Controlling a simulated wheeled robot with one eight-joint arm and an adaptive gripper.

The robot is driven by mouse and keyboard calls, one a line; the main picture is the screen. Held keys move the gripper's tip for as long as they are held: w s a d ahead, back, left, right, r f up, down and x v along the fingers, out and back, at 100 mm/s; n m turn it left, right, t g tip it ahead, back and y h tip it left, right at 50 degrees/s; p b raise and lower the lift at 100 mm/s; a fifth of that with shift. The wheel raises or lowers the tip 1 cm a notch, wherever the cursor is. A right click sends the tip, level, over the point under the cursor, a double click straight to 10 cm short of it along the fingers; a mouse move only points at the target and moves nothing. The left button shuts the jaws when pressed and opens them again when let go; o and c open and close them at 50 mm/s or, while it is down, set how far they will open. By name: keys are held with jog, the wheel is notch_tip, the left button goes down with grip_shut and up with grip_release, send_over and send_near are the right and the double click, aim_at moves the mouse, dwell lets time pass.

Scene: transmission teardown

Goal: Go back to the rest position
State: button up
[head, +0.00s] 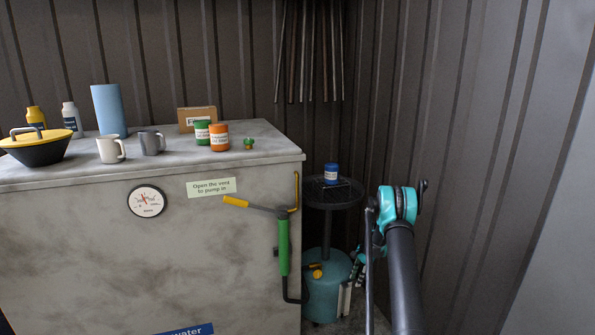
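My arm rises at the right of the head view, dark grey with a teal joint at its top. What looks like my gripper (347,298) hangs low behind the arm, in front of the teal tank of a small round stand. It is small and partly hidden by the arm, and I cannot tell whether its fingers are open or shut. I see nothing held in it.
A grey cabinet (80,240) fills the left, with mugs, jars and bottles on top. A green hand pump (283,248) with a yellow-ended lever is on its front. A round stand (326,200) carries a blue jar (331,173). Corrugated walls close the back and right.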

jog(key=s+a+r+n+t, duration=0.1)
jog(key=s+a+r+n, duration=0.1)
jog(key=s+r, duration=0.5)
jog(key=s+a+r+n+h, duration=0.15)
jog(key=s+r, duration=0.25)
jog(key=r, duration=0.6)
jog(key=s+a+r+n+t, duration=0.1)
jog(key=s+a+r+n, duration=0.15)
jog(key=s+r, duration=0.45)
jog(key=s+a+r+n+t, duration=0.1)
jog(key=s+n, duration=0.3)
jog(key=s, duration=1)
jog(key=s+a+r+n+t+h, duration=0.1)
jog(key=s+r+n, duration=0.3)
jog(key=s, duration=1)
jog(key=shift+t, duration=0.5)
